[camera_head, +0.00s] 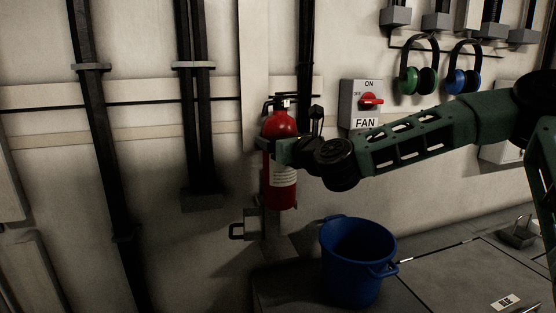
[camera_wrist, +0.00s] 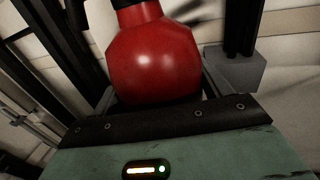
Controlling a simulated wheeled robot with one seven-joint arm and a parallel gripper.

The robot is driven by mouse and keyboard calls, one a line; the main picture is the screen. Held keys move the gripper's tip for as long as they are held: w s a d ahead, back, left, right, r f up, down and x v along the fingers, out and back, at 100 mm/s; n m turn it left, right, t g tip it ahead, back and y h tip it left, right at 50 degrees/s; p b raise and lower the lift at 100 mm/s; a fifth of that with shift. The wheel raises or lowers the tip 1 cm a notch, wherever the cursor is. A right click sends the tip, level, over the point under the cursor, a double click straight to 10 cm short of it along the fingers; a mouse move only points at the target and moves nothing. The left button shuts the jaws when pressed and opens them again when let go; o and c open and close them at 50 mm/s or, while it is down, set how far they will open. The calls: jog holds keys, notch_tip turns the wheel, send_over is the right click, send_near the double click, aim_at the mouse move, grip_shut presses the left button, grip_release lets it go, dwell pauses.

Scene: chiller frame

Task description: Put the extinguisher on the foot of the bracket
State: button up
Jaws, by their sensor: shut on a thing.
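The red extinguisher (camera_head: 282,185) with a black top and a white label hangs upright in front of the wall. My gripper (camera_head: 272,145) is shut around its upper body, below the valve. In the wrist view the extinguisher's red body (camera_wrist: 155,62) fills the middle, between the fingers of my gripper (camera_wrist: 160,90). A grey bracket part (camera_head: 251,225) with a dark loop at its left shows just below and left of the extinguisher's base. The rest of the bracket is mostly hidden behind the extinguisher. I cannot tell whether the base touches the foot.
A blue bucket (camera_head: 358,262) stands on a grey surface (camera_head: 440,270) below right. A FAN switch box (camera_head: 361,104) is on the wall right of the extinguisher, near my arm. Green (camera_head: 418,80) and blue (camera_head: 463,80) ear defenders hang at upper right. Dark vertical channels (camera_head: 196,100) run down the wall at left.

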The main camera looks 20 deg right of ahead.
notch_tip(320, 180, down, 16)
jog(key=shift+f+b, duration=0.15)
jog(key=shift+b, duration=0.5)
jog(key=shift+f, duration=0.15)
jog(key=o, duration=2)
jog(key=shift+f, duration=0.15)
jog(key=shift+o, duration=0.2)
jog(key=shift+r, duration=0.2)
jog(key=shift+s+d+f, duration=0.1)
jog(key=shift+s+f, duration=0.05)
jog(key=shift+s, duration=0.25)
jog(key=v, duration=1.1)
